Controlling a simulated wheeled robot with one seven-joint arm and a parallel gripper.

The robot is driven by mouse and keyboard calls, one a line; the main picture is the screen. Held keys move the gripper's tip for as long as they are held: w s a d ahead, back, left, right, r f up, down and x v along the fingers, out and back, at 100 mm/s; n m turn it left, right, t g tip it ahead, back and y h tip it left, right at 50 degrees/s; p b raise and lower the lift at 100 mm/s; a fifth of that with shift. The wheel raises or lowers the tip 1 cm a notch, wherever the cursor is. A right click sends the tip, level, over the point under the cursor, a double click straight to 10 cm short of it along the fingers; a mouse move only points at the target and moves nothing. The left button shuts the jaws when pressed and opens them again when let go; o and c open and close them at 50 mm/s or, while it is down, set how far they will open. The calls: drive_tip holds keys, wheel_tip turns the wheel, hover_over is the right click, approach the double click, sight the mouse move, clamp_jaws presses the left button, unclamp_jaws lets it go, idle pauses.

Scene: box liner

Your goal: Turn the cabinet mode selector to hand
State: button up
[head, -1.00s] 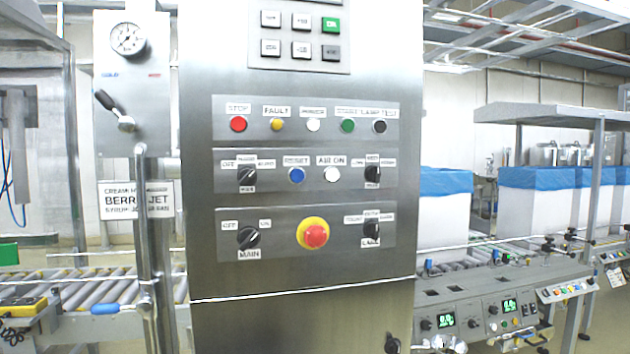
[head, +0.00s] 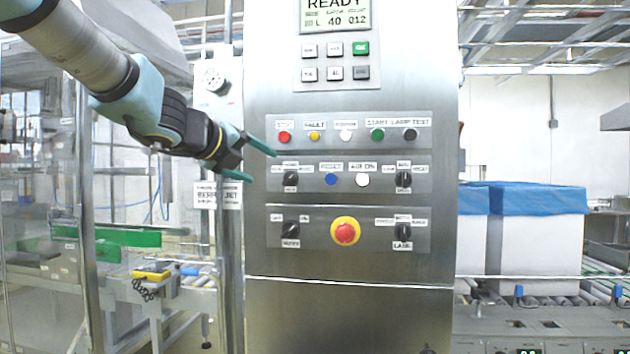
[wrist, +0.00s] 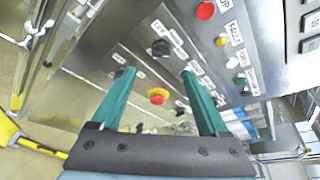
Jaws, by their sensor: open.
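The cabinet mode selector (head: 290,179) is a black knob at the left end of the middle control strip, with small labels around it and one below. Its pointer direction is too small to read surely. In the wrist view the knob (wrist: 161,47) sits beyond and between the fingertips. My gripper (head: 262,166) is open, with green fingers reaching from the left towards the knob. One fingertip is above and left of the knob, the other left of it. The open fingers (wrist: 158,72) hold nothing. Contact with the panel cannot be told.
The blue button (head: 331,180) and white button (head: 362,180) share the strip. The stop button (head: 284,137) is above. The main selector (head: 290,230) and red emergency button (head: 345,232) are below. A gauge post (head: 214,78) stands left of the cabinet.

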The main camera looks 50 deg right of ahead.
sight(286, 178)
drive_tip(key=x, duration=1)
drive_tip(key=shift+d, duration=0.45)
drive_tip(key=shift+f, duration=0.1)
clamp_jaws()
